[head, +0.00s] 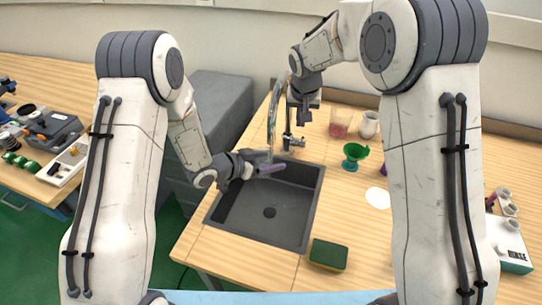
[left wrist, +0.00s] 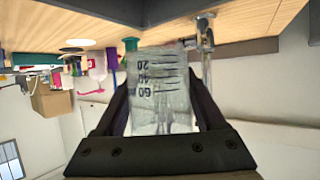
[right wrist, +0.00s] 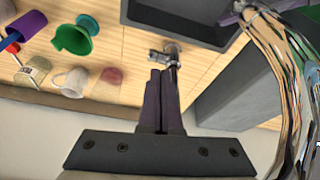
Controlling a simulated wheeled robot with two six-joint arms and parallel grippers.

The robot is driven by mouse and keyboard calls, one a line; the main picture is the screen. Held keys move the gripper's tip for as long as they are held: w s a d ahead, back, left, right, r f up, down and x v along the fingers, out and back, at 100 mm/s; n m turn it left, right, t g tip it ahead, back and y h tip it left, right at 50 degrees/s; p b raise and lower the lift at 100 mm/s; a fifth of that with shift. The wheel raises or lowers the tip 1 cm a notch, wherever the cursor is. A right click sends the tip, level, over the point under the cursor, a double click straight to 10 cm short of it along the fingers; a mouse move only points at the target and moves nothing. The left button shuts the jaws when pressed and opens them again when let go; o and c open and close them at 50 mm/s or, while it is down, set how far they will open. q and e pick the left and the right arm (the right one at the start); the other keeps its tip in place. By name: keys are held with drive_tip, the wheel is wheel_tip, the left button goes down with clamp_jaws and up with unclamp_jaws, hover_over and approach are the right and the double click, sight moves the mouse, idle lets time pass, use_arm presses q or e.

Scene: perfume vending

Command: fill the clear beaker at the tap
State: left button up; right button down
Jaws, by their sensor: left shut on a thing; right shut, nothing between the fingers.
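My left gripper (head: 268,168) is over the dark sink (head: 268,212), near its back edge. In the left wrist view it is shut on the clear beaker (left wrist: 160,90), which has dark graduation marks and shows upside down there. The beaker is hard to make out in the head view. The chrome tap (head: 272,115) arches at the sink's back edge. Its valve with the lever (head: 291,141) stands just right of the spout. My right gripper (head: 300,118) is shut and empty, just above the valve; the right wrist view shows its fingertips by the valve (right wrist: 168,56). I cannot tell whether they touch, or whether water runs.
Right of the sink stand a green funnel-like vessel (head: 355,154), a pinkish cup (head: 340,122) and a white mug (head: 369,124). A white disc (head: 377,198) lies nearby. A green-and-yellow sponge (head: 328,254) lies at the sink's front right corner.

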use_arm(q)
drive_tip(key=s+a, duration=0.2)
drive_tip(key=a, duration=0.1)
drive_tip(key=shift+s, duration=0.15)
